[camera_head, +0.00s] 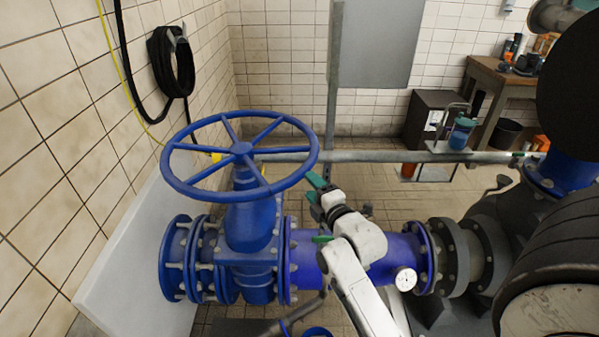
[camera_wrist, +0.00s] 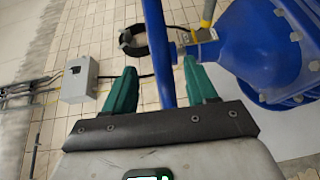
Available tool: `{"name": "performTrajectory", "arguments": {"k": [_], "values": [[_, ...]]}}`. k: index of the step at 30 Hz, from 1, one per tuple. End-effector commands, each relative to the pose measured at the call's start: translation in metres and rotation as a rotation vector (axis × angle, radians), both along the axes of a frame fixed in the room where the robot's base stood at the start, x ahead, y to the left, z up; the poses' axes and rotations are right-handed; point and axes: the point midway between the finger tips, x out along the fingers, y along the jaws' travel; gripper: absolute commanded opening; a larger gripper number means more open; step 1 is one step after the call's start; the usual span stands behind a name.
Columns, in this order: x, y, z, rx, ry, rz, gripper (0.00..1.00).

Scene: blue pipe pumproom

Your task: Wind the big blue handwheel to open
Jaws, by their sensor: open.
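The big blue handwheel (camera_head: 240,148) lies nearly flat on top of the blue valve (camera_head: 252,225) in the head view. Its spokes meet at a central hub. My gripper (camera_head: 316,189) is at the right side of the rim, with its green fingers close to it. In the wrist view, a blue bar of the wheel, apparently the rim (camera_wrist: 161,50), runs down between the two green fingers (camera_wrist: 160,88). The fingers are apart, with gaps showing on both sides of the bar. Part of the valve (camera_wrist: 262,45) fills the upper right there.
A horizontal grey rail (camera_head: 400,156) runs behind the wheel, with an upright grey post (camera_head: 334,80). A pressure gauge (camera_head: 405,279) sits on the blue pipe. A tiled wall with a black hose coil (camera_head: 172,62) is at left. A workbench (camera_head: 505,80) stands far back right.

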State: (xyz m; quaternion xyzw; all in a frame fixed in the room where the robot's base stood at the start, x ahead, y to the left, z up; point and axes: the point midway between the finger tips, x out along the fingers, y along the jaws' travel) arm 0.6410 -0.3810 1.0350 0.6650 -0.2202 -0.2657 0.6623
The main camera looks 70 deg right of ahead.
Motion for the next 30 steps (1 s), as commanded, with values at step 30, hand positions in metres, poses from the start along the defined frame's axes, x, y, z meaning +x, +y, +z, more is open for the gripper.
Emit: {"name": "performTrajectory", "arguments": {"k": [30], "values": [[0.06, -0.05, -0.005, 0.003, 0.0, 0.0, 0.45]]}}
